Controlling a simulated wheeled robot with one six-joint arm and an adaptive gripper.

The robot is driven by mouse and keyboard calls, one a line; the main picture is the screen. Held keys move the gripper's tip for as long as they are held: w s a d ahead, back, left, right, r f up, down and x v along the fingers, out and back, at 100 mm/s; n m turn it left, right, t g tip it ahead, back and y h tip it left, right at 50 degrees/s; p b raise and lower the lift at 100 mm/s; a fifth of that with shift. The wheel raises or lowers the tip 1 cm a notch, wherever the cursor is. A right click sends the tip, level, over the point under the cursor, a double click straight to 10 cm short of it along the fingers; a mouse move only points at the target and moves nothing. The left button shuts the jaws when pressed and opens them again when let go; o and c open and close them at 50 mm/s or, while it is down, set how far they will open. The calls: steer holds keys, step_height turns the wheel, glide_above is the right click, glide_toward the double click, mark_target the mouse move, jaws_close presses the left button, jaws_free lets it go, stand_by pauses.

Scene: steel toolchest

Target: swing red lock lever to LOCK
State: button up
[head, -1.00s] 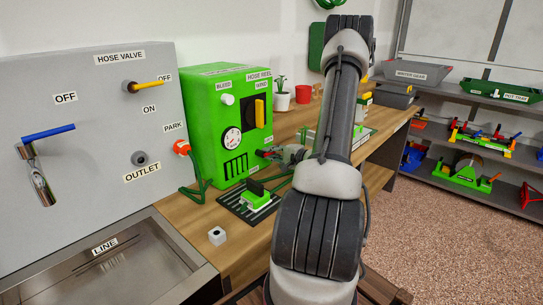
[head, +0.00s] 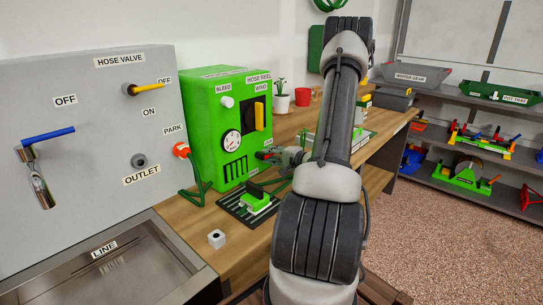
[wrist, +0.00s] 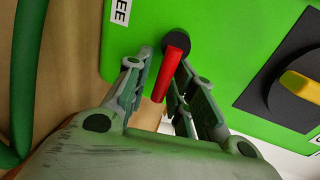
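The red lock lever (wrist: 171,72) hangs from a dark round pivot on the green hose reel box (head: 210,130). In the head view, a bit of its red shows at the box's lower right, by my gripper (head: 268,156). In the wrist view, the lever lies between the two fingers of my gripper (wrist: 162,76). The fingers are apart, with gaps visible beside the lever. A white label (wrist: 120,11) ending in "EE" is near the lever; its first letters are cut off.
A yellow handle (wrist: 300,86) on a black plate is right of the lever in the wrist view.

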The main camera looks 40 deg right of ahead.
steer(key=shift+a, duration=0.45)
steer(key=v, duration=1.2)
steer(key=shift+d, duration=0.4)
